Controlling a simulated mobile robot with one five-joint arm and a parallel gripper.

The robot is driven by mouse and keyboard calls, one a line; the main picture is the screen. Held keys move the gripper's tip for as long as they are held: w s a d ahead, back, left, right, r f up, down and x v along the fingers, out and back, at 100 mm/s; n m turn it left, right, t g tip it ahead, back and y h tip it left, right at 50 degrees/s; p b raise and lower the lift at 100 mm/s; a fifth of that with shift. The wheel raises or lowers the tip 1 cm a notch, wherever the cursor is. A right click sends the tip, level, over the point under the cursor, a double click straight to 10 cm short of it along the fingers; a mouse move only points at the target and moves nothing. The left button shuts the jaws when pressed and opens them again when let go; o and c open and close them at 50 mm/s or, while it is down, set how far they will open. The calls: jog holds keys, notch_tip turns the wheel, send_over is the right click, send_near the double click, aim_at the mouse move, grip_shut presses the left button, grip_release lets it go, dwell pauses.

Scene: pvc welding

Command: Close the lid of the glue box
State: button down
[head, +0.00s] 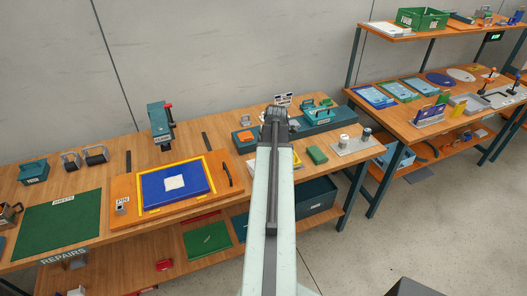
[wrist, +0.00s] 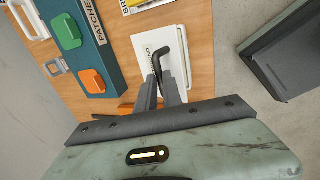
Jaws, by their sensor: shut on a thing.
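A white, flat-topped box (wrist: 145,61) lies in the middle of the wrist view, with partly hidden dark lettering on its left side. I take it to be the glue box. A dark bent handle (wrist: 183,66) stands out over its top. My gripper (wrist: 162,88) has its two dark fingers close together at the lower part of this handle, shut on it. The fingers hide part of the box, and I cannot tell how far its lid stands open.
A teal holder marked PATCHES (wrist: 84,42) with orange and green pieces is left of the box. The head view shows a blue panel in a yellow frame (head: 205,158) on the bench, a metal-cup plate (head: 345,150) at right, and open floor in front.

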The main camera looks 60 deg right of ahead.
jog(key=s+f+b, duration=0.1)
jog(key=a+f+b, duration=0.1)
jog(key=shift+s+a+f, duration=0.2)
jog(key=shift+s+f, duration=0.15)
jog(key=shift+f, duration=0.05)
jog(key=shift+s+a+b, duration=0.25)
jog(key=shift+s+b, duration=0.05)
jog(key=c, duration=1.5)
grip_release()
jog(key=shift+d+r, duration=0.1)
jog(key=shift+w+d, duration=0.1)
